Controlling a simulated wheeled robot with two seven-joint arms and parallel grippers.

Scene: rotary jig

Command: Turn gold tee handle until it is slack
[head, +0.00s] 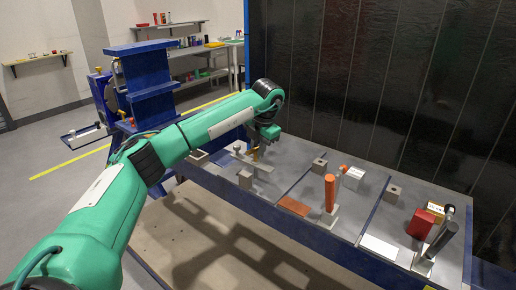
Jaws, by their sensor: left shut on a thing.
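The gold tee handle (256,154) stands at the left part of the grey bench top, above a grey metal piece. Only a small gold part of it shows below my left gripper (257,147). My left arm reaches in from the left, with its wrist bent down over the handle. The left gripper is shut on the gold tee handle. The fingers are small in the picture and partly hidden by the wrist, so the exact grip is unclear. My right gripper is not in view.
An orange upright handle (329,192) and a black tilted handle (441,240) stand further right on the bench (345,222). A red block (420,223), a white block (352,177) and small grey blocks (391,194) stand nearby. A dark panelled wall (400,90) rises behind.

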